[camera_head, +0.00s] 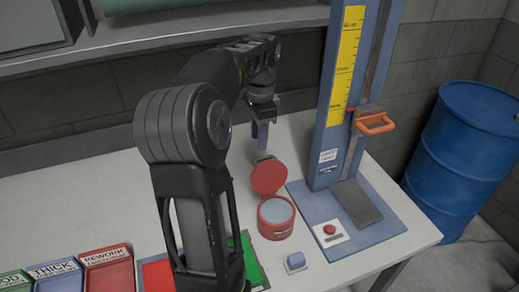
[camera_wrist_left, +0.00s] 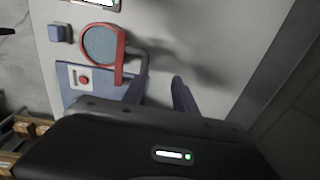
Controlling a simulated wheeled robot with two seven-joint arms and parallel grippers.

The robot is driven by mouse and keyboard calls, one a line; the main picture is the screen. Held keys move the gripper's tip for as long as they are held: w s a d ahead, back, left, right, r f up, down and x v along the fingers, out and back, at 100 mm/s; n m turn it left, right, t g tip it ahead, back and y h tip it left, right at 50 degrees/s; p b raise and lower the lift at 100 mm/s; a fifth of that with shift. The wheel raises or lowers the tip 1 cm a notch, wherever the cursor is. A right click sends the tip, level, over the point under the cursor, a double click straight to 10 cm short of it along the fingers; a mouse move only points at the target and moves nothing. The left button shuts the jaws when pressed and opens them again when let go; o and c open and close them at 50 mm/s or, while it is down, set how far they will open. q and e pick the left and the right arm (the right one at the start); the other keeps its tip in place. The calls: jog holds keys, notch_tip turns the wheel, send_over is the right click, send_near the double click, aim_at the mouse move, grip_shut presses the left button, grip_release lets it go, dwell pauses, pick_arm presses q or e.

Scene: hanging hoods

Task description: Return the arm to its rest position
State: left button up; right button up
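My left arm reaches in over the table from the front in the head view. Its gripper (camera_head: 262,143) points down above the back part of the table, behind the open red round container (camera_head: 276,218). In the left wrist view the two fingers (camera_wrist_left: 163,85) stand apart with nothing between them. The container, with its grey-blue inside, shows just beyond the fingers in that view (camera_wrist_left: 100,43); I cannot tell the exact gap. My right gripper is in neither view.
A blue stand (camera_head: 345,110) with a yellow scale, orange handle and red button rises right of the gripper. A small blue block (camera_head: 295,262) lies in front of the container. Labelled trays (camera_head: 107,268) line the front left. A shelf (camera_head: 160,48) hangs behind; a blue barrel (camera_head: 465,155) stands right.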

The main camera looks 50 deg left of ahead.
pick_arm(q)
jog(key=shift+d+r, duration=0.25)
jog(key=shift+r, duration=0.6)
jog(key=shift+d+f, duration=0.1)
